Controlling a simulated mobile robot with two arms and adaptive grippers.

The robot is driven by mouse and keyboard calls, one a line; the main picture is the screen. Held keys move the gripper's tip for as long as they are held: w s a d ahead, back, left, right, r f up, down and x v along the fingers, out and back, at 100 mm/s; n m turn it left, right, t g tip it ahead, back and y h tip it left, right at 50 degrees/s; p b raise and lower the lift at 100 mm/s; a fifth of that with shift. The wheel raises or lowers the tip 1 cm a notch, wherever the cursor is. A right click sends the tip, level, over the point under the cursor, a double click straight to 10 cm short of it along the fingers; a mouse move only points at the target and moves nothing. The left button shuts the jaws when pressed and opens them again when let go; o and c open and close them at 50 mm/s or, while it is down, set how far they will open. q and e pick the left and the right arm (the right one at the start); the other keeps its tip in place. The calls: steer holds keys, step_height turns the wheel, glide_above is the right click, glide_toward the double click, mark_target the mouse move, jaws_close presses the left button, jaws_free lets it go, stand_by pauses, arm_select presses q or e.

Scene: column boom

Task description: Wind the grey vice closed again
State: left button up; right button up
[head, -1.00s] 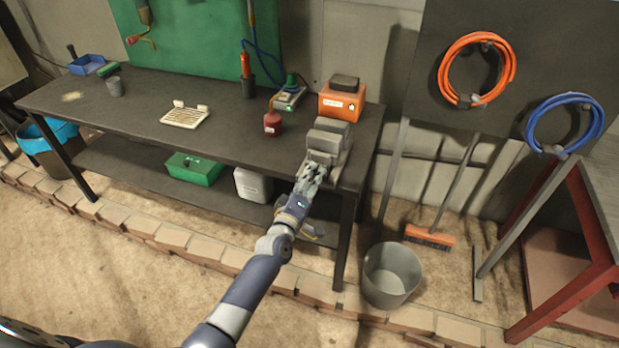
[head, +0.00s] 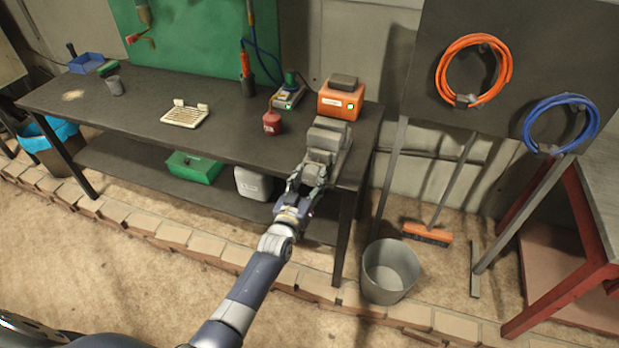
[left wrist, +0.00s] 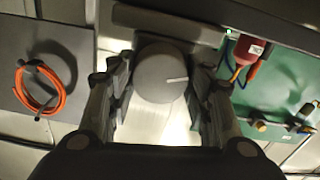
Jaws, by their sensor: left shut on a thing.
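The grey vice (head: 328,138) is on the right end of the dark workbench, near its front edge. My left gripper (head: 310,175) reaches up to the near side of the vice from the front. In the left wrist view, a round grey knob (left wrist: 160,77) with a pale line lies between the two fingers of my left gripper. The line points to the right and slightly up. The gripper is shut on this knob. The gap between the vice jaws is too small to make out. My right gripper is not in view.
An orange box (head: 341,101) stands behind the vice, and a red oil can (head: 272,123) is to its left. A grey bucket (head: 390,271) stands on the floor right of the bench. A low brick edging (head: 174,236) runs along the front.

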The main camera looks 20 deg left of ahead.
arm_select(q)
steer(key=m, duration=0.5)
steer(key=shift+d+f+m, duration=0.1)
steer(key=shift+f+m, duration=0.05)
steer(key=shift+m, duration=0.15)
steer(key=m+b, duration=0.1)
steer(key=m, duration=0.3)
steer(key=shift+f+m+b, duration=0.1)
steer(key=shift+m+b, duration=0.2)
steer(key=m+b, duration=0.2)
steer(key=m, duration=0.4)
steer(key=shift+f+b, duration=0.1)
steer(key=shift+b, duration=0.2)
steer(key=m+b, duration=0.2)
steer(key=m, duration=0.4)
steer(key=o, duration=1)
steer(key=shift+o, duration=0.2)
steer(key=shift+s, duration=0.1)
